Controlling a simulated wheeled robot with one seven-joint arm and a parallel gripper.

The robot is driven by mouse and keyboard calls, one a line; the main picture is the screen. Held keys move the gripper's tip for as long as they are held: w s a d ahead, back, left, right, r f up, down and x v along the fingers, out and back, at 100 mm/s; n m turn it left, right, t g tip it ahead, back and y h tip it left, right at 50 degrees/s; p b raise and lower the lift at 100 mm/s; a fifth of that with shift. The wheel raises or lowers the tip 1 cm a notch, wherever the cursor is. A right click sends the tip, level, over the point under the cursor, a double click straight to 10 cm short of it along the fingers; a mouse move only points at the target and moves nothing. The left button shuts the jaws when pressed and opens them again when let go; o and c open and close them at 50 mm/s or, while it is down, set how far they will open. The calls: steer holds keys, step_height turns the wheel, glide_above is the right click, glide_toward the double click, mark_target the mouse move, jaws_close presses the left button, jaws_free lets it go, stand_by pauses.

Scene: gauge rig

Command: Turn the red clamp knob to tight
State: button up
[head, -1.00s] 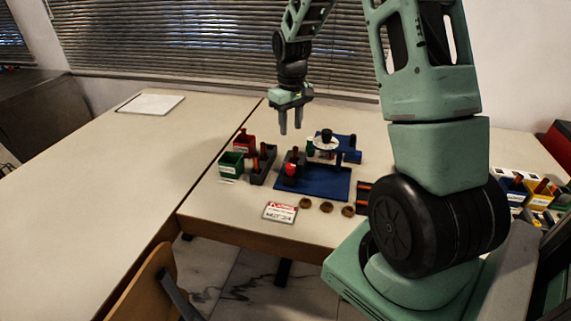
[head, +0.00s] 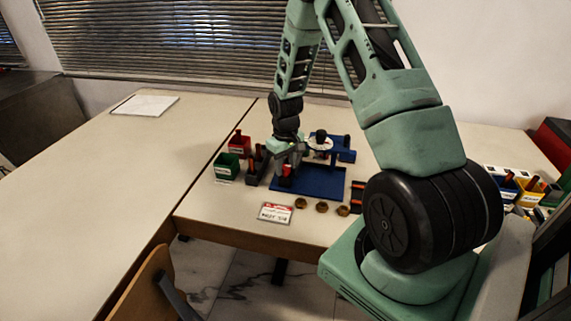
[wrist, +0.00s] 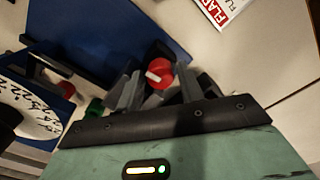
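The red clamp knob (wrist: 160,72) has a white mark on its face and shows between the two fingers of my gripper (wrist: 158,88) in the wrist view. The fingers are apart, with a visible gap beside the knob; I cannot tell whether either one touches it. In the head view my gripper (head: 288,163) points down over the left end of the blue base plate (head: 318,187), and the red knob (head: 287,170) shows just below it. The white dial (head: 318,143) with dark markings stands right of my gripper; it also shows at the left of the wrist view (wrist: 32,112).
A green bin (head: 226,167) and a red bin (head: 240,143) stand left of the rig. A red-and-white card (head: 275,213) and three brown round pieces (head: 322,207) lie in front. Blue and yellow bins (head: 527,194) stand far right.

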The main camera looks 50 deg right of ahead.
mark_target(286, 166)
steer(key=c, duration=0.7)
steer(key=shift+m, duration=1)
steer(key=o, duration=0.7)
step_height(286, 166, up, 18)
steer(key=b, duration=0.1)
steer(key=shift+f+b, duration=0.25)
steer(key=shift+b, duration=0.1)
